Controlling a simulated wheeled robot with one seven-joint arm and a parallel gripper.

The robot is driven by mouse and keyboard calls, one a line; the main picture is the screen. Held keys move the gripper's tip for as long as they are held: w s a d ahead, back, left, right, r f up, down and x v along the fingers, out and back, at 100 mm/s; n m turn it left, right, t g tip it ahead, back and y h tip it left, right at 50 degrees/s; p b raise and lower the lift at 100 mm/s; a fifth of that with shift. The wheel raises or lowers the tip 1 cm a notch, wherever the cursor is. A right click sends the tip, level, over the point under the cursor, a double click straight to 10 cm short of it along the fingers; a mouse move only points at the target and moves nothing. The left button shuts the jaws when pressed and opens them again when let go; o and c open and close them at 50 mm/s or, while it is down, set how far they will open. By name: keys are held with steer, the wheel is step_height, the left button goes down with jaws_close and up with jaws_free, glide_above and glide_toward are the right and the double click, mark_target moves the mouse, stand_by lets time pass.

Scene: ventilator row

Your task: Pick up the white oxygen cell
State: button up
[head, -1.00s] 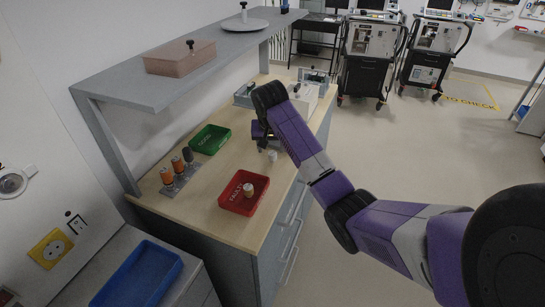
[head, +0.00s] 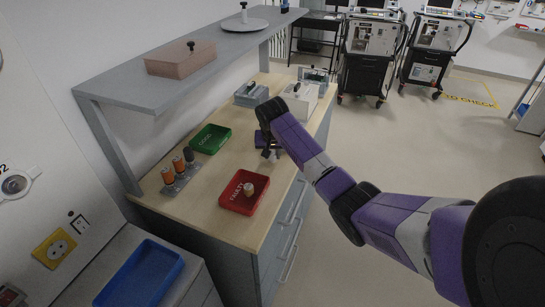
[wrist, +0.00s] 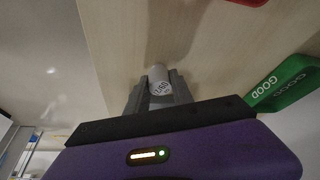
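The white oxygen cell (wrist: 160,82), a small cylinder with dark lettering, is between the two grey fingers of my gripper (wrist: 160,92) in the wrist view. The fingers lie close against both its sides, with no clear gap. In the head view my gripper (head: 271,153) is low over the wooden bench top, right of the green tray. There the fingers mostly hide the cell. I cannot tell whether the cell still touches the bench.
A red FAULTY tray (head: 232,203) holds another pale cell (head: 249,188). A green GOOD tray (head: 210,139) and a rack of orange and dark cylinders (head: 180,172) stand to the left. A grey shelf (head: 150,90) overhangs the back. Grey (head: 251,95) and white (head: 298,99) devices stand farther along.

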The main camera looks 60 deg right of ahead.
jaws_close()
